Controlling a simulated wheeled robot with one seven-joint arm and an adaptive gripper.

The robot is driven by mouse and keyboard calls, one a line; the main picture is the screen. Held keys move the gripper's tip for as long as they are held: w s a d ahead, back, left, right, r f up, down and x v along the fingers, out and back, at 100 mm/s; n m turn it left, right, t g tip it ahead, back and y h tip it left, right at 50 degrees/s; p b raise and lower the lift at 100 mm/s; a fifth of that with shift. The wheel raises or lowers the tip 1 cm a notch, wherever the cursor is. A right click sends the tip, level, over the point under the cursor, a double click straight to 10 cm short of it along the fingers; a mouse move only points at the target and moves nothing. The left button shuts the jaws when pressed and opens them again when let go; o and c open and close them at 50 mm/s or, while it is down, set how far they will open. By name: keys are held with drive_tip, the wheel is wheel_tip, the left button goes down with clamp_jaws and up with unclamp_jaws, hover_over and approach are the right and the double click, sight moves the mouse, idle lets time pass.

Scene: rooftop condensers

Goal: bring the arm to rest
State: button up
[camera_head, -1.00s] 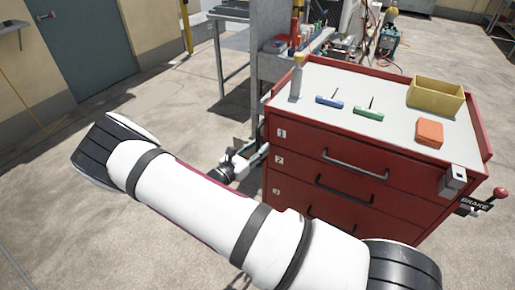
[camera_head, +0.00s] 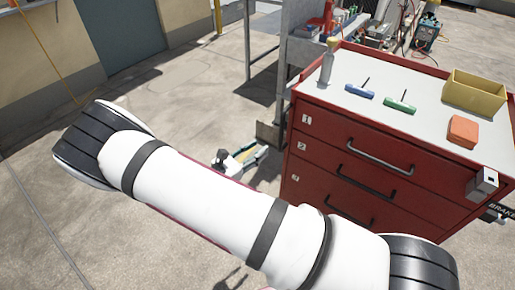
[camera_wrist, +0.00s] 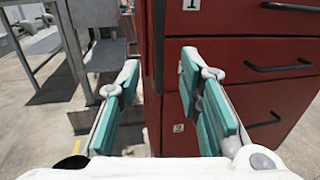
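My white arm stretches across the front of the head view. My gripper (camera_head: 258,153) shows past it, just left of the red tool cart (camera_head: 350,195), and is partly hidden by the arm. In the wrist view, my gripper (camera_wrist: 160,68) has its two teal-padded fingers spread apart with nothing between them. The cart's corner and drawer fronts (camera_wrist: 230,75) stand beyond and to the right of the fingers. I cannot tell the exact gap between the right finger and the cart.
On the cart top are a spray bottle (camera_head: 327,64), a blue T-handle tool (camera_head: 360,91), a green one (camera_head: 400,105), an orange block (camera_head: 463,130) and a yellow bin (camera_head: 475,93). A grey metal bench (camera_head: 300,50) stands behind. Concrete floor (camera_head: 190,85) at left is clear.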

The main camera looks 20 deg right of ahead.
idle(0.3)
drive_tip(key=s+d+r+m+g+y, duration=0.3)
drive_tip(key=s+d+r+m+g, duration=0.15)
drive_tip(key=s+r+m, duration=0.35)
drive_tip(key=s+d+r+m+g+y, duration=0.35)
drive_tip(key=s+r+m+g, duration=0.25)
drive_tip(key=r, duration=0.5)
drive_tip(key=s+a+r+m+t+y, duration=0.25)
drive_tip(key=s+r+m+y, duration=0.25)
drive_tip(key=s, duration=0.5)
drive_tip(key=s+a+r+m+t+y, duration=0.2)
drive_tip(key=s+a+r+m+y, duration=0.25)
drive_tip(key=s, duration=0.65)
wheel_tip(320, 180, up, 15)
drive_tip(key=t+p, duration=0.2)
drive_tip(key=p, duration=1.1)
drive_tip(key=shift+d+t, duration=0.3)
drive_tip(key=shift+d, duration=0.15)
drive_tip(key=shift+w+d+n, duration=0.1)
drive_tip(key=shift+w+n, duration=0.05)
drive_tip(key=shift+n, duration=0.1)
